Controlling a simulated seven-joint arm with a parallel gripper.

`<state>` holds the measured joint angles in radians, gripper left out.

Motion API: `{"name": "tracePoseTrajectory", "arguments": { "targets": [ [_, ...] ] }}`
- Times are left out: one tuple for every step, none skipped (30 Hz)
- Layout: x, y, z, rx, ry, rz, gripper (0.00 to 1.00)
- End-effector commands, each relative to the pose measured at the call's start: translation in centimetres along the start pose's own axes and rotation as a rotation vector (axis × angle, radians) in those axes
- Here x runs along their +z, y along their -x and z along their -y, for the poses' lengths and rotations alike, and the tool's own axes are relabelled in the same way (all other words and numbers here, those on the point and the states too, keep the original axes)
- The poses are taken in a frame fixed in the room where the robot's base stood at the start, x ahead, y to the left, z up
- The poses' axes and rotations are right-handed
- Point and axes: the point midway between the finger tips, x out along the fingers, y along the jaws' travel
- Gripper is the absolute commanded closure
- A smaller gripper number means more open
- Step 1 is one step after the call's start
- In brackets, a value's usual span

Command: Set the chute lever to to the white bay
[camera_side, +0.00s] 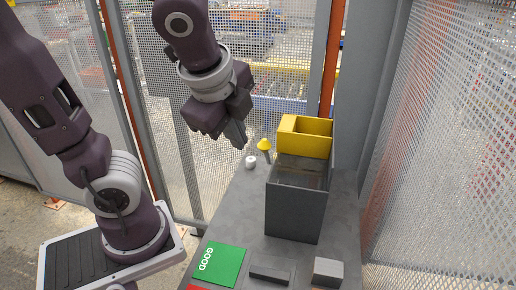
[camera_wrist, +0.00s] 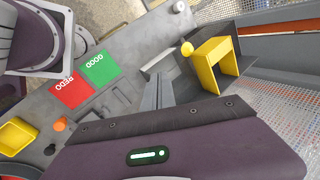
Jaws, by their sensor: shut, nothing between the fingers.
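A yellow knob (camera_side: 264,144) on a short dark stem stands beside the grey box (camera_side: 293,212); it looks like the lever, and its stem leans slightly left. The knob also shows in the wrist view (camera_wrist: 187,48). A small white knob (camera_side: 251,162) sits on the bench to its left; it also shows at the top of the wrist view (camera_wrist: 179,6). I cannot make out a white bay. My gripper (camera_side: 240,142) is shut and empty, above the bench, left of the yellow knob and apart from it. Its fingers (camera_wrist: 158,92) show in the wrist view.
A yellow bin (camera_side: 305,135) adjoins the far end of the grey box. A green GOOD pad (camera_side: 218,265) and a red REDO pad (camera_wrist: 72,90) lie on the bench. An orange knob (camera_wrist: 60,124) and yellow tray (camera_wrist: 15,137) are at the wrist view's left. Mesh fencing surrounds the bench.

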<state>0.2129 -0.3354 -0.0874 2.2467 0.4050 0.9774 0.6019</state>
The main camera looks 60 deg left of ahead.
Motion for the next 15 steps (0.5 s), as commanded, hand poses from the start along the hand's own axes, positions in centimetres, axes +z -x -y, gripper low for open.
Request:
{"name": "tracePoseTrajectory", "arguments": {
  "targets": [
    [0.0, 0.0, 0.0, 0.000, 0.002, 0.000, 1.00],
    [0.0, 0.0, 0.0, 0.000, 0.002, 0.000, 1.00],
    [0.0, -0.1, 0.0, 0.001, 0.003, 0.000, 1.00],
    [0.0, -0.1, 0.0, 0.001, 0.004, 0.000, 1.00],
    [0.0, -0.3, 0.0, 0.001, 0.004, 0.000, 1.00],
    [0.1, -0.7, 0.0, 0.002, 0.005, 0.002, 1.00],
    [0.1, -1.1, 0.0, 0.002, 0.006, 0.002, 1.00],
    [0.1, -1.6, -0.1, 0.004, 0.005, 0.004, 1.00],
    [0.1, -2.4, -0.1, 0.005, 0.006, 0.004, 1.00],
    [0.1, -3.0, -0.2, 0.007, 0.005, 0.004, 1.00],
    [0.1, -3.7, -0.1, 0.006, 0.005, 0.005, 1.00],
    [0.1, -4.6, -0.1, 0.007, 0.007, 0.005, 1.00],
    [0.1, -5.2, -0.2, 0.007, 0.005, 0.004, 1.00],
    [0.1, -5.9, -0.2, 0.007, 0.006, 0.005, 1.00],
    [0.1, -6.8, -0.1, 0.006, 0.005, 0.005, 1.00]
  ]
}}
